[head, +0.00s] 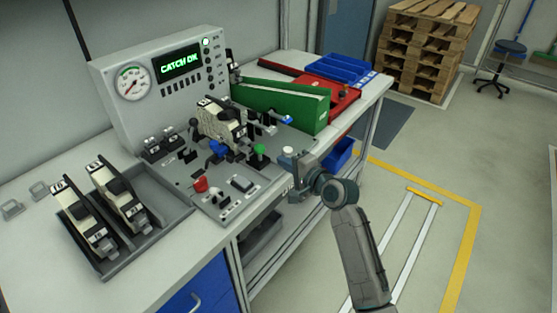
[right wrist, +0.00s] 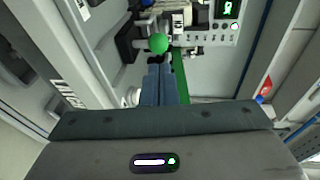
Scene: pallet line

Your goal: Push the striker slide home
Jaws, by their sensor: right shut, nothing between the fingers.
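A latch assembly (head: 222,122) is mounted on the grey test fixture (head: 225,203), with levers and coloured knobs around it. A green ball knob (head: 260,149) stands at its front right, and a rod with a blue tip (head: 287,119) sticks out to its right. I cannot tell for certain which part is the striker slide. My right gripper (head: 289,168) is at the fixture's right front edge, close to the green knob. In the right wrist view its fingers (right wrist: 160,80) are together and empty, pointing towards the green knob (right wrist: 158,43). Contact cannot be told. My left gripper is out of view.
A panel (head: 160,80) with a gauge and a lit "CATCH OK" display stands behind. A tray (head: 112,272) with two more latch assemblies is at left. A green bin (head: 285,105), red tray (head: 343,101) and blue bin (head: 340,68) fill the right back.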

